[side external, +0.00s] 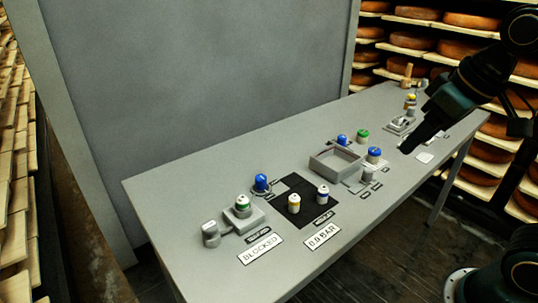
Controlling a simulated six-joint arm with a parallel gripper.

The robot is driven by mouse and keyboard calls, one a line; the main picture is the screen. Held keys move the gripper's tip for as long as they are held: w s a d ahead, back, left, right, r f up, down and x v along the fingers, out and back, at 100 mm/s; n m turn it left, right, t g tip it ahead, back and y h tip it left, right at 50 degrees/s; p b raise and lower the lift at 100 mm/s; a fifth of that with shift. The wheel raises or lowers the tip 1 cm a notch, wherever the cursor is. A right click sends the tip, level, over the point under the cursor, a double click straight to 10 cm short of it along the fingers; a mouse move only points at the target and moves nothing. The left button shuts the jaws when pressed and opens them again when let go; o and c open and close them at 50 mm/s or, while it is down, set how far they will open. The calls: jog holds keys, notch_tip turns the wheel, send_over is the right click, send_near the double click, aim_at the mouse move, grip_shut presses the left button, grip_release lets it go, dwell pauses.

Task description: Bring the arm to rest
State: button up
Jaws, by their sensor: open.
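My gripper (411,149) is open and holds nothing that I can see. It hangs in the air above the right part of the grey table (160,205), pointing down and to the left. It is apart from the small parts on the table. A small blue-topped part (374,154) stands to the left of the fingertips, by a grey square tray (322,167). My arm reaches in from the right edge of the picture.
A green-and-white part (242,203) sits on a grey block at left. Signs reading BLOCKED (260,250) and 0.9 BAR (322,237) lie in front. Cheese shelves (467,40) stand behind at right.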

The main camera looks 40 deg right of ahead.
jog(key=shift+t, duration=0.3)
jog(key=s+f, duration=0.2)
jog(key=s, duration=0.1)
jog(key=s+f, duration=0.1)
jog(key=shift+s+d, duration=0.15)
jog(key=shift+s, duration=0.25)
